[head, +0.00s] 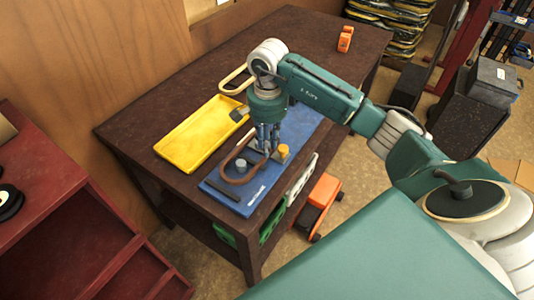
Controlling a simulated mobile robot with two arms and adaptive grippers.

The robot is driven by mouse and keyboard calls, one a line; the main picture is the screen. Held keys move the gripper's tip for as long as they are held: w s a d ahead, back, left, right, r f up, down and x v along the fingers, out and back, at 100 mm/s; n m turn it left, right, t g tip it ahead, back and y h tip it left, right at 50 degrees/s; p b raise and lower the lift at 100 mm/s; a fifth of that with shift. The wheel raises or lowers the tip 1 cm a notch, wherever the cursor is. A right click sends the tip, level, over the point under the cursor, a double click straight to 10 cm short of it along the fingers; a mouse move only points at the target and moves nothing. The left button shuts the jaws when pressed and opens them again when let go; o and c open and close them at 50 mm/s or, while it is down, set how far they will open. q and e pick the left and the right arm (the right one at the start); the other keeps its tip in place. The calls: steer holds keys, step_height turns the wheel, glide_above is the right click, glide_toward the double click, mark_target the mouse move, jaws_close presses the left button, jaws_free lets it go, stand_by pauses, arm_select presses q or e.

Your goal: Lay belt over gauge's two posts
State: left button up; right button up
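The gauge is a blue board (232,206) lying on the dark brown bench. A grey post (240,164) stands near its left end and a yellow-topped post (283,151) stands toward its right. A reddish-brown belt (231,180) forms a loop around the grey post; its right end passes under my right gripper. My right gripper (268,147) points down just left of the yellow-topped post, with its fingertips at the belt's right end. Whether the fingers hold the belt is too small to tell. My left gripper is out of view.
A yellow tray (203,135) lies left of the board. A tan loop (234,80) shows behind my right wrist. A small orange object (345,39) is at the bench's far end. A red cabinet (75,235) stands at left; an orange machine (318,204) is on the floor.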

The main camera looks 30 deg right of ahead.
step_height(320, 180, up, 8)
steer(key=b, duration=0.1)
steer(key=shift+b, duration=0.35)
steer(key=shift+s+f, duration=0.1)
steer(key=shift+f, duration=0.1)
